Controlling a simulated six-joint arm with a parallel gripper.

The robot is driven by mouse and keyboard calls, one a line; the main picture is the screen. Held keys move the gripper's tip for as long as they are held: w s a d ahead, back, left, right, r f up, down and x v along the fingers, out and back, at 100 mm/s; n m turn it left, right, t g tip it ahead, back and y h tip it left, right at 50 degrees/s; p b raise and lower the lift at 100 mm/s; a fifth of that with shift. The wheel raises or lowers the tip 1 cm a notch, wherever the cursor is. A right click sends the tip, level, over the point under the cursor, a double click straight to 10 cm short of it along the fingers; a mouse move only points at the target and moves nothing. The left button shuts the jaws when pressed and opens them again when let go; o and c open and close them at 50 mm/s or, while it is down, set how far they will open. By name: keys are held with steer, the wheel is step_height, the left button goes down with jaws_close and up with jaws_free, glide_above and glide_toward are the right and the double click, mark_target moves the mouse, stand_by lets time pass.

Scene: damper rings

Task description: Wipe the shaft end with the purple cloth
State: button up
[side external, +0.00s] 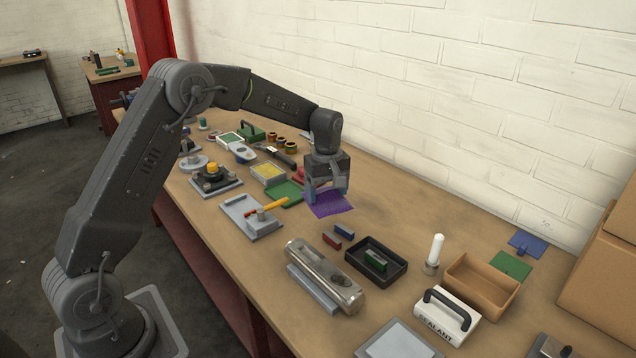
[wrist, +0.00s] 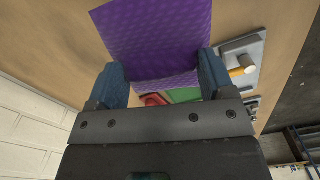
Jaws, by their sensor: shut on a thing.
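The purple cloth (side external: 330,205) is a thin square sheet just below my gripper (side external: 326,190) in the side external view. In the wrist view the cloth (wrist: 155,35) spans the space between the two fingers of my gripper (wrist: 162,68), which is shut on it. Whether the cloth's far part touches the bench cannot be told. A grey plate (side external: 240,211) to the left carries a pale cylindrical stub with an orange rod (side external: 275,204). This rod and stub also show at the right in the wrist view (wrist: 246,64). Which part is the shaft end is not certain.
A green tray (side external: 287,192) and a red item (side external: 299,174) lie close beside the cloth. In front are a steel cylinder (side external: 325,272), a black tray (side external: 396,282), a white bottle (side external: 435,250) and a cardboard tray (side external: 515,302). Bare bench lies right of the cloth, towards the wall.

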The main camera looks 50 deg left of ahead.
mark_target(327, 270)
steer(key=s+d+r+m, duration=0.2)
steer(key=s+d+m, duration=0.4)
steer(key=s+d, duration=0.65)
steer(key=shift+w+d+f, duration=0.15)
steer(key=shift+w+f, duration=0.05)
steer(key=shift+f, duration=1.05)
steer(key=shift+w+d+f, duration=0.15)
steer(key=shift+d+f, duration=0.05)
steer(key=shift+f, duration=1)
steer(key=shift+w+d+f, duration=0.15)
steer(key=shift+w+f, duration=0.05)
steer(key=shift+f, duration=1.05)
steer(key=shift+d+m, duration=0.3)
steer(key=shift+d, duration=0.05)
steer(key=shift+c, duration=0.3)
steer(key=shift+d+f, duration=0.15)
steer(key=shift+d, duration=2.9)
steer(key=shift+a, duration=3.5)
steer(key=shift+d+r, duration=0.1)
steer(key=shift+r, duration=4)
steer(key=shift+w, duration=0.1)
